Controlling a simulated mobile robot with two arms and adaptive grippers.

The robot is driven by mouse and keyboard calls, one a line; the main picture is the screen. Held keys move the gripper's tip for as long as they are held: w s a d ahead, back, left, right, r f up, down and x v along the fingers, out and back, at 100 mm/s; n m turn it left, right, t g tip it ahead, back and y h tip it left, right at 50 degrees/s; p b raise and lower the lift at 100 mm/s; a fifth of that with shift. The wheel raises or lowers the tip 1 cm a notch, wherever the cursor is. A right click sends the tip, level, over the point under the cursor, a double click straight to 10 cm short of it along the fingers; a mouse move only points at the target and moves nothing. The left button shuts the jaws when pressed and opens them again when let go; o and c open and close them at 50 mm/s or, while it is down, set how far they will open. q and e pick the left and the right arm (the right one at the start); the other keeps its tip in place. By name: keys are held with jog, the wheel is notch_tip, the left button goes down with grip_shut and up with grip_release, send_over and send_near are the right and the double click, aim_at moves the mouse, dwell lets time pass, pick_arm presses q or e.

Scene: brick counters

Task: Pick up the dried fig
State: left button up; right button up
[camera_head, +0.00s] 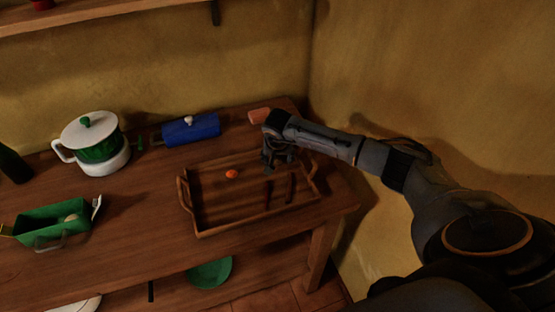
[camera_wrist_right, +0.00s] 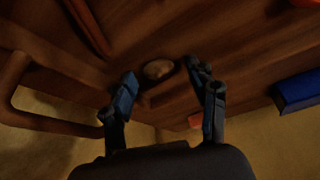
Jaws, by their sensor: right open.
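A small oval brown thing, which looks like the dried fig (camera_wrist_right: 158,69), lies on the wooden tray (camera_head: 209,232) in the right wrist view. In the head view it is hidden behind my right gripper (camera_head: 279,163), which is over the right part of the tray. In the right wrist view the two fingers of the right gripper (camera_wrist_right: 164,78) are apart, and the brown thing shows between and just beyond their tips. I cannot tell whether they touch it. My left gripper is not in view.
A small orange object (camera_head: 232,174) lies in the tray. A blue box-like container (camera_head: 191,130) and a reddish block (camera_head: 258,116) stand behind it. A white and green pot (camera_head: 92,145) and a green bin (camera_head: 52,231) are at left. The wall is close on the right.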

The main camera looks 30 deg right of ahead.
jog(key=c, duration=0.9)
jog(key=shift+r, duration=0.1)
